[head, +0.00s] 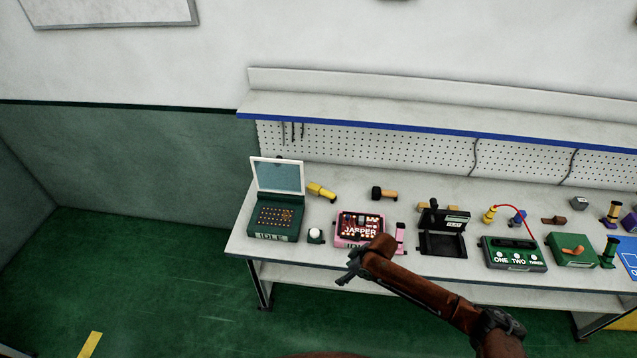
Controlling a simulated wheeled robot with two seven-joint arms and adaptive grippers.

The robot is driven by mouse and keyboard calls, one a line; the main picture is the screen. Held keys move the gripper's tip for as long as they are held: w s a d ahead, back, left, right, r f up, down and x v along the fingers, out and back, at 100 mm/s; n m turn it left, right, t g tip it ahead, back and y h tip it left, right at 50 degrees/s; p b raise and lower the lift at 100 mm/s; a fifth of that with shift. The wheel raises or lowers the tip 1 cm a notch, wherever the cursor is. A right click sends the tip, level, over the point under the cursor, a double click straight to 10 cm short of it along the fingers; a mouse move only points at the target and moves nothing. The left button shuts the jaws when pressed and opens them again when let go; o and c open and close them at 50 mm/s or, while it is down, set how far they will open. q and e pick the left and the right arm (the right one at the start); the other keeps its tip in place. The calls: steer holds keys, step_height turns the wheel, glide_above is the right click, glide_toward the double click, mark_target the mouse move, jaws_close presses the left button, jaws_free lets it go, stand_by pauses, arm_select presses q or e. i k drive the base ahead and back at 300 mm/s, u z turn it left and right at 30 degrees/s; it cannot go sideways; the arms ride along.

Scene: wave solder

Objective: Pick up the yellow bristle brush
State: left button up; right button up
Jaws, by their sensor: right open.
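A yellow object with a dark end (321,190), which looks like the yellow bristle brush, lies on the white workbench (270,225) just right of the green device's raised lid. Its bristles are too small to make out. My right gripper (346,272) is open and appears empty. In the picture it is in front of the bench's front edge, below the pink device and well below the yellow object. My left gripper is not in view.
A green device with a raised lid (276,218), a small white-topped dome (315,235), a pink device marked JASPER (344,239) and a pink upright piece (400,238) line the front. An orange-and-black object (384,193) lies behind. A black fixture (442,241) is to the right. A shelf (400,115) overhangs the back.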

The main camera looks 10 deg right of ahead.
mark_target(316, 190)
steer(key=i, duration=1.5)
